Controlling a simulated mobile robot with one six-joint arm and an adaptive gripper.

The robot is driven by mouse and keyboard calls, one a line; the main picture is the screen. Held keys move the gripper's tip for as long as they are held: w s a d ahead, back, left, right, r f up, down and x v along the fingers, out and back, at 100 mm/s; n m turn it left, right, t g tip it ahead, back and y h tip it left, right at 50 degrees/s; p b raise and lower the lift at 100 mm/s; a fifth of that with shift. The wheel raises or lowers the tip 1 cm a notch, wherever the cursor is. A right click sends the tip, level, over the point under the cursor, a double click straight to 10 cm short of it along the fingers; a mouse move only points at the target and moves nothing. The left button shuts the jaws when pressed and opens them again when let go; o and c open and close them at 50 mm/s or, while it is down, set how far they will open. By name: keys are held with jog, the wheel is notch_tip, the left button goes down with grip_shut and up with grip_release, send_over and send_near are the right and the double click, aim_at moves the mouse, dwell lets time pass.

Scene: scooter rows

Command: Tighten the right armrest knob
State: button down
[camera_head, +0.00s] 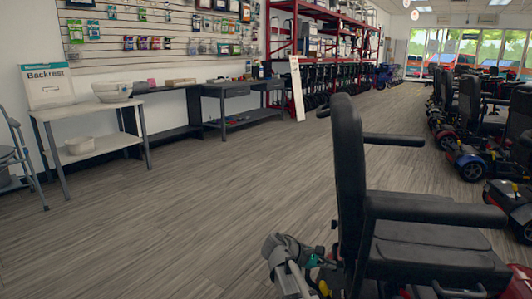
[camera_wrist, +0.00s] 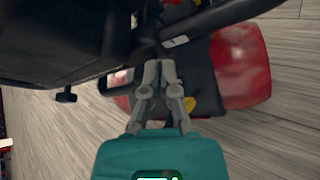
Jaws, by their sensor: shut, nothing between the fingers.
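The scooter's black seat (camera_head: 425,250) faces right in the head view, with its tall backrest (camera_head: 345,165) at the left. The near armrest (camera_head: 435,208), on the seat's right side, runs forward from the backrest. A small dark knob (camera_head: 334,223) appears behind the backrest's lower part. In the wrist view, a black T-shaped knob (camera_wrist: 66,97) sticks out below the dark seat, left of my gripper (camera_wrist: 160,68). My gripper is shut and empty, its tips close to a dark bracket under the seat; contact cannot be told. In the head view its fingertips are hidden.
The scooter's red and black body (camera_wrist: 238,65) lies beyond my fingertips in the wrist view. More scooters (camera_head: 470,160) line the right side. Benches (camera_head: 95,112) and red shelving (camera_head: 295,50) stand along the left and back. The wooden floor (camera_head: 190,215) between is clear.

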jog(key=w+a, duration=0.1)
jog(key=a, duration=0.5)
dwell(0.5)
jog(key=shift+w, duration=0.15)
jog(key=shift+w+a+r+p, duration=0.1)
jog(key=shift+w+r+p, duration=0.2)
jog(key=shift+w, duration=0.25)
jog(key=shift+w+a+r+p, duration=0.1)
jog(key=shift+w+r+p, duration=0.15)
jog(key=shift+w, duration=0.3)
jog(key=shift+d, duration=0.1)
jog(key=s+d, duration=0.1)
jog(key=d, duration=0.5)
jog(key=shift+s+d, duration=0.25)
jog(key=shift+d, duration=0.1)
